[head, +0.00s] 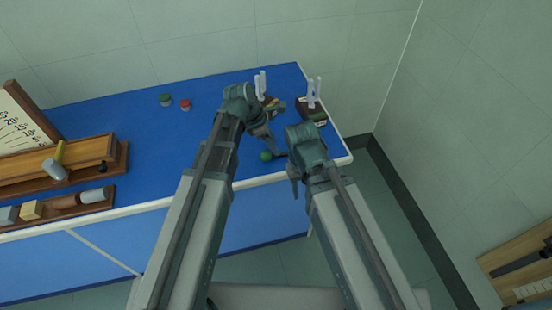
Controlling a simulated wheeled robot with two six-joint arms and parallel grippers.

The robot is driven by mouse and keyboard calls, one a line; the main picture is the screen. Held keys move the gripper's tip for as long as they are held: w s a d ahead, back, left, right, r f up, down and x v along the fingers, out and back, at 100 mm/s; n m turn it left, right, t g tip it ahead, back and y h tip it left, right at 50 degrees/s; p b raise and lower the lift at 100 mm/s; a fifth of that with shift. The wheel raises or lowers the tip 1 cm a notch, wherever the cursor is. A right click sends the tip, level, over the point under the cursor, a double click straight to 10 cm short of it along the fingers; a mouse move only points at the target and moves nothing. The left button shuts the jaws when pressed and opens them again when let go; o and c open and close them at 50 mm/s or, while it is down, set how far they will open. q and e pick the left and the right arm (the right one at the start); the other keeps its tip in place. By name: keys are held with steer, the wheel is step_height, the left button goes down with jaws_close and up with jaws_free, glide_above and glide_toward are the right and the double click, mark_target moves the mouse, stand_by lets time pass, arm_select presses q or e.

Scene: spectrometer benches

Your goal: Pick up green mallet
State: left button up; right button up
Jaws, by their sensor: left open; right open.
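The green mallet shows as a round green head (266,156) on the blue bench, near its front edge at the right end. A short dark piece beside the head may be its handle; the rest is hidden or too small to tell. My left gripper (272,143) is open, just above and beside the green head in the picture; I cannot tell whether it touches. My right gripper (293,187) is open and empty, lower and to the right of the mallet, by the bench's front edge.
Two pale forks, one left (260,84) and one right (314,90), stand on brown boxes behind my grippers. A green jar (166,100) and a red jar (185,104) stand at the back. The middle of the blue bench (165,150) is clear.

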mark_target(284, 153)
arm_select(q)
steer(key=b+x, duration=0.4)
steer(key=shift+f, duration=0.4)
steer(key=shift+w+d+f+b, duration=0.1)
steer(key=shift+d+f+b, duration=0.1)
steer(key=shift+b, duration=0.3)
steer(key=shift+r, duration=0.1)
jaws_close()
